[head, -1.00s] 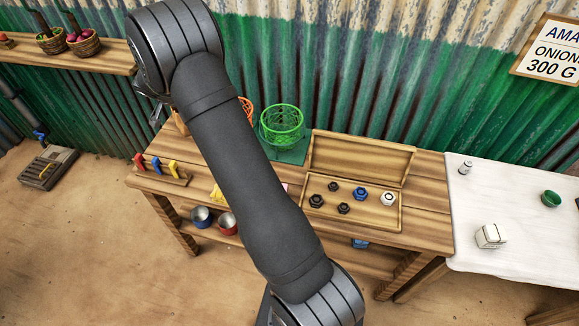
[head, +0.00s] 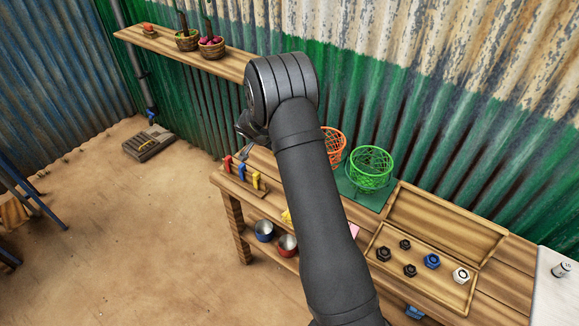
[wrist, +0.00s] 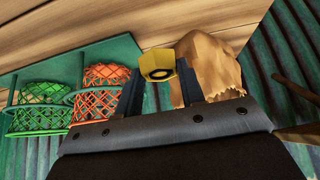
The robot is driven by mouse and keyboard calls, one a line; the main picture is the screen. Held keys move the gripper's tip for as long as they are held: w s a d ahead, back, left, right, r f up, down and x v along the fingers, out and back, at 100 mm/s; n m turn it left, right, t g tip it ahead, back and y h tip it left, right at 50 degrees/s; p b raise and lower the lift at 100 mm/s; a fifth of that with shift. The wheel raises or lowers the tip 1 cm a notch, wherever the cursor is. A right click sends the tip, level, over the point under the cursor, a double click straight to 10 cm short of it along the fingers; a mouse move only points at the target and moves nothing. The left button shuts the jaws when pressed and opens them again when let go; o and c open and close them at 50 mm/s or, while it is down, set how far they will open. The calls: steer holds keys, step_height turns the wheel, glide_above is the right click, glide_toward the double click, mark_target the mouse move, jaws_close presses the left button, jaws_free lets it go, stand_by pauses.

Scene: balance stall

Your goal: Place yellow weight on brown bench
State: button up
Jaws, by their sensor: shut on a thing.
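The yellow weight (wrist: 157,66), a hex shape with a dark round middle, sits between the fingertips of my gripper (wrist: 158,78) in the wrist view. My gripper is shut on it. The weight does not show in the head view, where my arm hides most of the gripper. A brown wooden bench (head: 512,277) runs along the green wall in the head view, its middle covered by my arm. In the wrist view, bare planks (wrist: 130,22) show beyond the weight.
Green (head: 370,170) and orange (head: 334,145) wire baskets stand on the bench. An open wooden box (head: 440,225) holds several weights. Coloured clips (head: 242,175) stand at the bench's left end. A crumpled brown bag (wrist: 212,62) is close beside my gripper. A brown object (head: 14,213) shows at far left.

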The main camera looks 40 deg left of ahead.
steer(key=shift+f, duration=3.4)
steer(key=shift+f, duration=0.2)
steer(key=o, duration=1.1)
steer(key=shift+r, duration=0.1)
steer(key=v, duration=1.2)
